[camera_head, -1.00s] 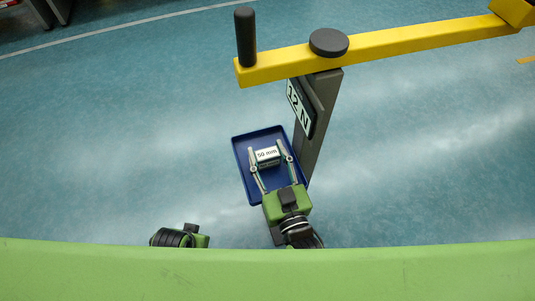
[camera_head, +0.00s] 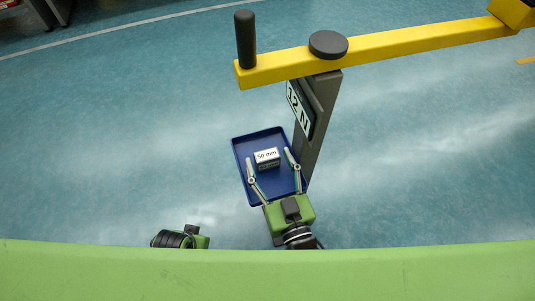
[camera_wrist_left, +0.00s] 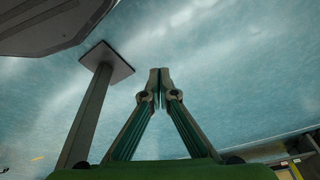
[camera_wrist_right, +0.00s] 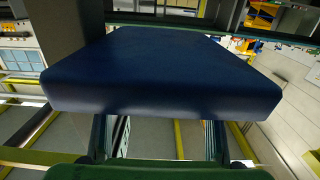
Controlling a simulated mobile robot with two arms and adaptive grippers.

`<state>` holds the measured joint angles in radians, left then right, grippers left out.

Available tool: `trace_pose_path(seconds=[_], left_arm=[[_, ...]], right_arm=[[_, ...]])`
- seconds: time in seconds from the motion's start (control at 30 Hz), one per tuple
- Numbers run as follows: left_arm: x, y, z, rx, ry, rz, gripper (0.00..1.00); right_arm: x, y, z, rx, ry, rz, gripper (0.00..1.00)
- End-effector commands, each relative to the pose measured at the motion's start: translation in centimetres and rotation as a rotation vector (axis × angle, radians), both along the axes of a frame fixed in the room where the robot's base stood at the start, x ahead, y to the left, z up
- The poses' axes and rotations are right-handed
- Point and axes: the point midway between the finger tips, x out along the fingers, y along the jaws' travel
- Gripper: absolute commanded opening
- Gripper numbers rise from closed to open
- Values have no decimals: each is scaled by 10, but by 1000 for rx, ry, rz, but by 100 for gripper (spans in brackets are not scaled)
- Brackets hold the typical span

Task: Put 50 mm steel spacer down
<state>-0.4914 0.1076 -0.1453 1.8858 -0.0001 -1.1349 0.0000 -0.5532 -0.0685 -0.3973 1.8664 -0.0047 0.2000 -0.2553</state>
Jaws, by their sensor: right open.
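The 50 mm steel spacer (camera_head: 267,158), a small silvery block with a white "50 mm" label, sits in the blue tray (camera_head: 243,181). My right gripper (camera_head: 268,156) is open, with its fingers spread on either side of the spacer and apart from it. In the right wrist view the blue tray (camera_wrist_right: 160,75) fills the middle and hides the spacer and the fingertips. My left gripper (camera_wrist_left: 158,72) is shut and empty in the left wrist view; in the head view only its dark and green body shows at the bottom, not its fingers.
A grey post (camera_head: 318,130) with a white "N" sign (camera_head: 299,110) stands right beside the tray. A yellow bar (camera_head: 420,40) with a black upright handle (camera_head: 245,40) crosses above it. A green edge (camera_head: 400,270) runs along the bottom. The blue floor to the left is clear.

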Motion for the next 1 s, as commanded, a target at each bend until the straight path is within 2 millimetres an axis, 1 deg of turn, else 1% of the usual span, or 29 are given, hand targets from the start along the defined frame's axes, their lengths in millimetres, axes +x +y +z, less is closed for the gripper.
trace_pose_path(seconds=[0.03,0.2,0.3,0.43,0.6,1.0], left_arm=[[-5,1,-10,3,16,0,0],[-8,1,-22,3,23,-2,0],[-10,1,-28,3,25,-2,0],[-12,1,-33,3,28,-3,0],[-12,1,-36,3,27,-3,0],[-11,1,-36,4,25,-4,0]], right_arm=[[-12,-3,1,-1,4,2,59],[-48,-15,0,-2,5,2,59],[-66,-21,1,-1,3,2,59],[-83,-27,0,-1,2,2,59],[-93,-30,1,0,-1,1,59],[-93,-30,0,-1,2,2,59]])
